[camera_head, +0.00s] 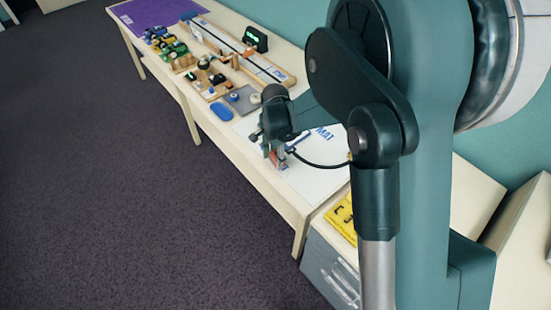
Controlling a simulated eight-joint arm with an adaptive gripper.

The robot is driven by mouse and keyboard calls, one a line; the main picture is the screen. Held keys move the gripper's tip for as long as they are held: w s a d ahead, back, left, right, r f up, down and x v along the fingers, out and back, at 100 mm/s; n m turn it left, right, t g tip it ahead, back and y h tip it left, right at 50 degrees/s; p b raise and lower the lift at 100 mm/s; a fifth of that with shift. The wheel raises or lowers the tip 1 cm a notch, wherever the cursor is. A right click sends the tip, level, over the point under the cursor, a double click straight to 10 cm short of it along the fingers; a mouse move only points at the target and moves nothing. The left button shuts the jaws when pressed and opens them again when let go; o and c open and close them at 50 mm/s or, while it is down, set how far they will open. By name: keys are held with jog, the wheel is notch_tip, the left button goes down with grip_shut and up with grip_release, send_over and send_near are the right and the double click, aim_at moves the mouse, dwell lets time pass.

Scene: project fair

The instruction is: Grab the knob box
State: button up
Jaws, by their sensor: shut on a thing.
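My gripper (272,151) is low over the white mat (318,178) on the near part of the long table, fingers pointing down. It is shut on a small grey and reddish thing (281,158), which appears to be the knob box; the fingers and wrist hide much of it. I cannot tell whether it touches the mat. A dark cable runs from beside the gripper to my arm.
A grey plate (240,101) with round pieces and a blue oval (221,111) lie just behind the gripper. Beyond are a wooden track (240,52), small vehicles (166,44) and a purple mat (155,10). A yellow item (342,219) lies near right. Floor left of the table is clear.

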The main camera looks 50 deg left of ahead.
aim_at(275, 156)
notch_tip(275, 156, up, 10)
jog(key=shift+f+p, duration=0.25)
jog(key=shift+p, duration=0.55)
